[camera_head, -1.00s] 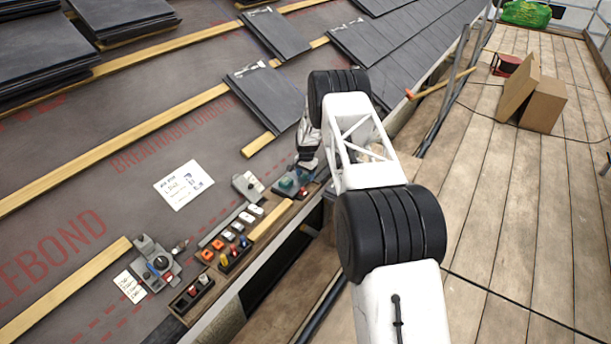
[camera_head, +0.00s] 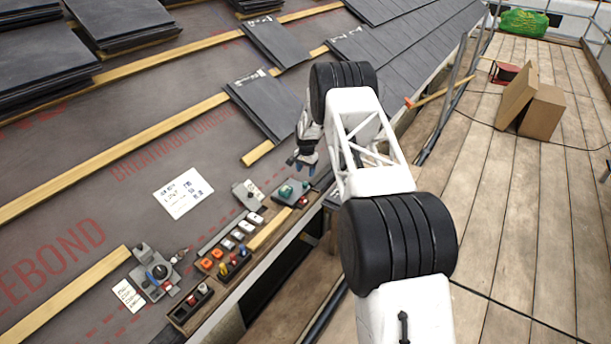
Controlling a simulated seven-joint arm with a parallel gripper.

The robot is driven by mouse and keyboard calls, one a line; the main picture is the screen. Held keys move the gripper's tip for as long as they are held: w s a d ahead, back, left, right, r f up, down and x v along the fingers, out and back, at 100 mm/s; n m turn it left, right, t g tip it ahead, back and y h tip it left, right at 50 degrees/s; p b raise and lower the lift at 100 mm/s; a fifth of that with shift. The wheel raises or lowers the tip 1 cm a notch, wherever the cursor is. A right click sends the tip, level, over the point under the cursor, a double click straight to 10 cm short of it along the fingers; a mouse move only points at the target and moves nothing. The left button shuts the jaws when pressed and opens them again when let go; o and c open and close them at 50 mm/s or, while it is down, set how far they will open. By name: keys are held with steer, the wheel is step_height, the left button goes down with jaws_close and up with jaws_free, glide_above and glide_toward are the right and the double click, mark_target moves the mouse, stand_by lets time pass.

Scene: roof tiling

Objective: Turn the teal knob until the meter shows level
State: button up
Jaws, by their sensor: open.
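The teal knob (camera_head: 286,190) sits on a small dark grey box on the roof membrane, near the eave edge, with a red part at the box's right side. My gripper (camera_head: 301,163) is open and empty, just beyond and above the knob box, apart from the knob as far as I can tell. Its fingers are small and dark in this view. A small grey device with a pale face (camera_head: 248,194) stands left of the knob box; it may be the meter, but its reading is too small to make out.
A tray (camera_head: 212,292) holds coloured blocks and switches along the eave. A paper sheet (camera_head: 183,193) lies on the membrane. Slates (camera_head: 262,103) lie behind my gripper. The plank walkway (camera_head: 530,240) is at right.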

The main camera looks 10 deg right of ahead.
mark_target(305, 183)
steer(key=shift+r, duration=0.15)
stand_by(0.4)
steer(key=n, duration=0.3)
steer(key=shift+r, duration=0.1)
steer(key=n, duration=0.4)
steer(key=shift+a+r, duration=0.1)
steer(key=n, duration=0.7)
steer(key=shift+s+a+r, duration=0.1)
steer(key=shift+s, duration=0.05)
steer(key=shift+f, duration=3.95)
